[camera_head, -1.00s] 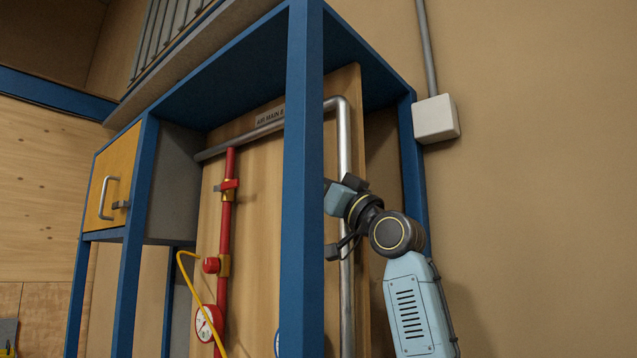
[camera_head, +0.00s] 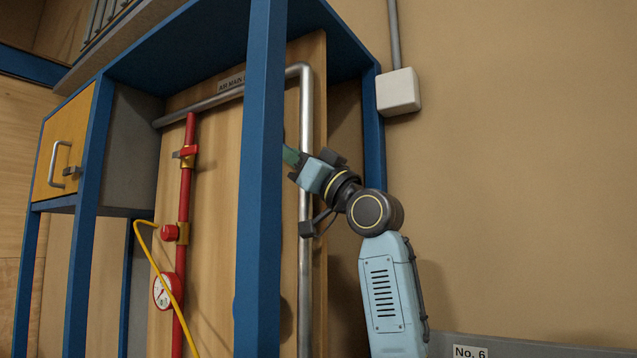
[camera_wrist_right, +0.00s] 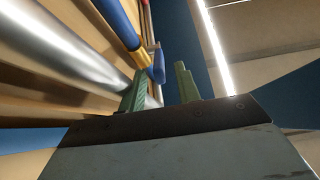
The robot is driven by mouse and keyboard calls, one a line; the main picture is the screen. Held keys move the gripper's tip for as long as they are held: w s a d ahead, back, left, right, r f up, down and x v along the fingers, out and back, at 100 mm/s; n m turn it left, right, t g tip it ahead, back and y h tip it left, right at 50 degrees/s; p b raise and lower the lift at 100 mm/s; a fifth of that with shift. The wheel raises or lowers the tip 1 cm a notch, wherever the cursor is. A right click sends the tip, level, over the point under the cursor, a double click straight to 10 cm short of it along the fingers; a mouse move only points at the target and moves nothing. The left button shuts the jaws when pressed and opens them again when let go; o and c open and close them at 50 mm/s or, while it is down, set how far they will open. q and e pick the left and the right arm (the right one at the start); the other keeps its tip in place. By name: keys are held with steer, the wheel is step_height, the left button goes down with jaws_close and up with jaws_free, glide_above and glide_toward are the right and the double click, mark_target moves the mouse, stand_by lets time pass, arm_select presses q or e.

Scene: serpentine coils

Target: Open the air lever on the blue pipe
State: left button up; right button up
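In the right wrist view, the blue pipe (camera_wrist_right: 118,22) runs down to a yellow fitting (camera_wrist_right: 139,53) with a blue lever (camera_wrist_right: 157,66). My right gripper (camera_wrist_right: 160,75) has its two green fingers apart and empty. The lever's end appears between the fingertips in the picture; I cannot tell whether it lies between them in depth. In the head view, my right gripper (camera_head: 291,155) points up and left, its fingertips partly behind the blue front post. That post hides the blue pipe and its lever there. My left gripper is out of view.
The blue frame post (camera_head: 261,200) stands just left of my right gripper. A grey metal pipe (camera_head: 305,110) runs close behind the gripper. A red pipe (camera_head: 185,205) with a valve and gauge stands further left. Bare wall lies to the right.

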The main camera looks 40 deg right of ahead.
steer(key=b+v, duration=0.3)
steer(key=v, duration=0.6)
steer(key=shift+s, duration=0.2)
